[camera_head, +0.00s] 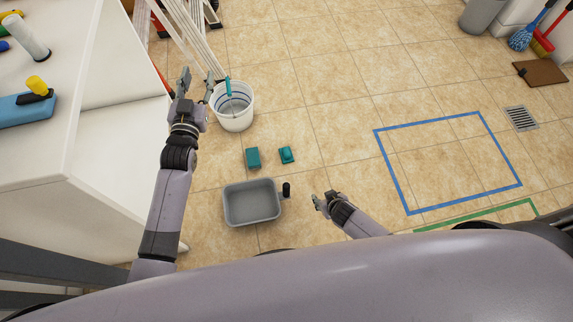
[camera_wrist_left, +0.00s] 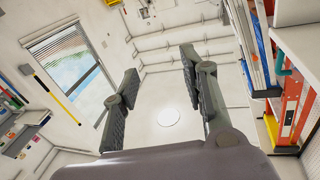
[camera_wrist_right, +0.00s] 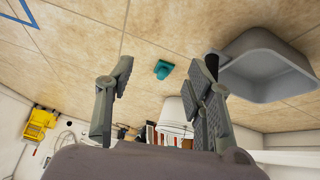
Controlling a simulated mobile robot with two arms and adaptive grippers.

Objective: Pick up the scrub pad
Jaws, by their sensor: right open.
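Two small teal items lie on the tiled floor in the head view: a blocky one (camera_head: 252,158) and one with a raised top (camera_head: 287,155). I cannot tell for sure which is the scrub pad. One teal item (camera_wrist_right: 163,69) shows between my right fingers in the right wrist view, beyond the fingertips. My right gripper (camera_head: 318,202) is open and empty, nearer to me than the teal items and right of the grey tub; its fingers (camera_wrist_right: 168,82) stand wide apart. My left gripper (camera_head: 196,86) is open and empty, beside the white bucket (camera_head: 236,119), pointing upward.
The grey tub (camera_head: 236,218) with a black handle (camera_head: 287,189) stands just below the teal items. A white counter (camera_head: 115,130) fills the left. Blue tape (camera_head: 408,202) outlines a rectangle on clear floor at the right. A drain grate (camera_head: 521,118) lies beyond it.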

